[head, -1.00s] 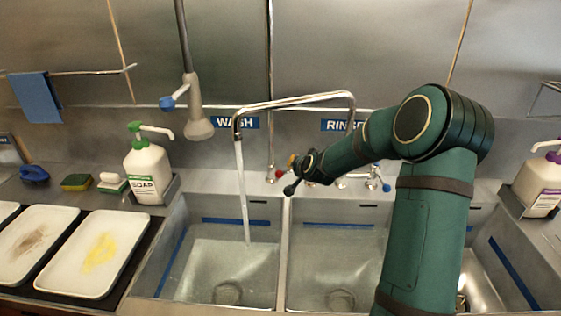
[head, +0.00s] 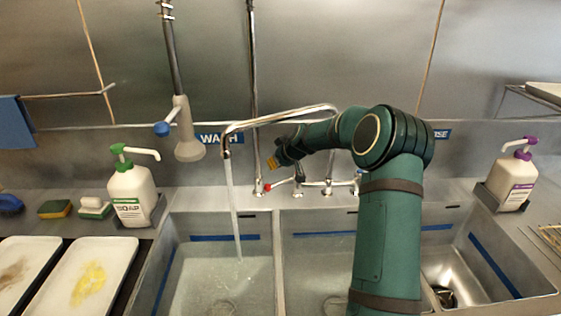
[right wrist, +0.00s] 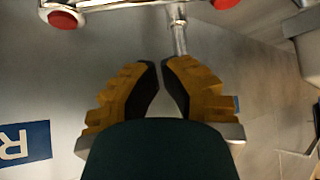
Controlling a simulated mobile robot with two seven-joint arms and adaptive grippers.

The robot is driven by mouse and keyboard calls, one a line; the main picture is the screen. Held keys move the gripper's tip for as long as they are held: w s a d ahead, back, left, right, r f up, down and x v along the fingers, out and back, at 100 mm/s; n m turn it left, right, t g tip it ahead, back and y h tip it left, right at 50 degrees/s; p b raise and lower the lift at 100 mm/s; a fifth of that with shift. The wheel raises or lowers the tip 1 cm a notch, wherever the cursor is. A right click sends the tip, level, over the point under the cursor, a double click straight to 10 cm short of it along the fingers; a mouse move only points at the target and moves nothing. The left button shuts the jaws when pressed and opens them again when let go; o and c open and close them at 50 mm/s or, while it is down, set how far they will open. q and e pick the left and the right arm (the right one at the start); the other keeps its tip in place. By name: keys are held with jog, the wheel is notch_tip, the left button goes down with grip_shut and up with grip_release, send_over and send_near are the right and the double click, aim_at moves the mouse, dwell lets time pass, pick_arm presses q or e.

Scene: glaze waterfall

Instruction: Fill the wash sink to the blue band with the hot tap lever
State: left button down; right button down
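The wash sink (head: 155,300) is the left basin in the head view. Water runs from the swivel spout (head: 226,150) in a thin stream (head: 234,205) into it. Clear water lies in the basin, its surface appearing below the blue band (head: 224,237) on the back wall. The red-marked hot tap lever (head: 282,183) sits at the back ledge. My right gripper (head: 275,163) is just above the taps, apart from the lever. In the right wrist view its fingers (right wrist: 160,65) are nearly together with nothing between them; red tap ends (right wrist: 65,18) show ahead. My left gripper is out of view.
A hanging spray nozzle (head: 188,130) and a soap bottle (head: 131,190) stand to the left, with sponges and trays (head: 80,285). My right arm covers part of the middle basin. A purple-topped bottle (head: 513,180) stands at right.

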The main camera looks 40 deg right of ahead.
aim_at(284, 181)
jog(key=shift+s+f, duration=0.15)
jog(key=shift+f, duration=2.1)
